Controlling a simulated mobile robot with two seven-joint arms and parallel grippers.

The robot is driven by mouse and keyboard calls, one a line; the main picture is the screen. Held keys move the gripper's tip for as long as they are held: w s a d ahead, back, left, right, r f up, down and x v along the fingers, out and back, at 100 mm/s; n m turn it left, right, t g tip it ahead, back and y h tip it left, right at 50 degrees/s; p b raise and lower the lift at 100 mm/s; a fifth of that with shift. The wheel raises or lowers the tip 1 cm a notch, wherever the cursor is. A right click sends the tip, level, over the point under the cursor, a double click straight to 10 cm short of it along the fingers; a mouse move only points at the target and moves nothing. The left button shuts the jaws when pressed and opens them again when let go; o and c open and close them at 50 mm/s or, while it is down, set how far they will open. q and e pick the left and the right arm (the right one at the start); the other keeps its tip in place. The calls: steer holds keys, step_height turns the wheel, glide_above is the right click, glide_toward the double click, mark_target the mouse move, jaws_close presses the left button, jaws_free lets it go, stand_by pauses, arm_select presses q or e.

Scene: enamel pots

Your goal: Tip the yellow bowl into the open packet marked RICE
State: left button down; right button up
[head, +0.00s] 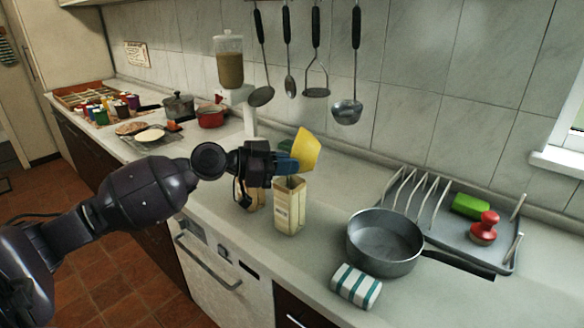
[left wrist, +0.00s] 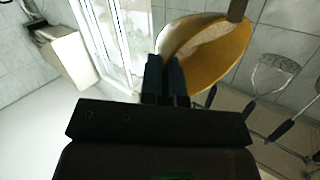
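The yellow bowl (head: 305,152) is held by my left gripper (head: 288,163), whose fingers are closed at its rim. The bowl is steeply tilted, just above a pale open-topped packet (head: 290,208) on the counter. The packet's marking is too small to read. In the left wrist view the fingers (left wrist: 166,82) meet the edge of the bowl (left wrist: 232,48), and a paler tan area shows inside it. I cannot tell whether anything is pouring. My right gripper is not in view.
A second packet (head: 257,198) stands left of the pale one, partly hidden by my gripper. A grey pan (head: 385,240), a striped cloth (head: 356,286) and a dish rack (head: 440,215) are to the right. Utensils (head: 316,60) hang on the wall behind.

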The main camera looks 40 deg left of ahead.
arm_select(q)
steer(key=shift+a+f+b, duration=0.1)
steer(key=shift+a+b, duration=0.05)
steer(key=shift+b, duration=0.15)
steer(key=shift+s+a+n+t+h+b, duration=0.2)
steer(key=shift+a+n+t+h+b, duration=0.35)
steer(key=shift+b, duration=0.6)
steer(key=shift+t, duration=0.25)
steer(key=shift+r, duration=0.25)
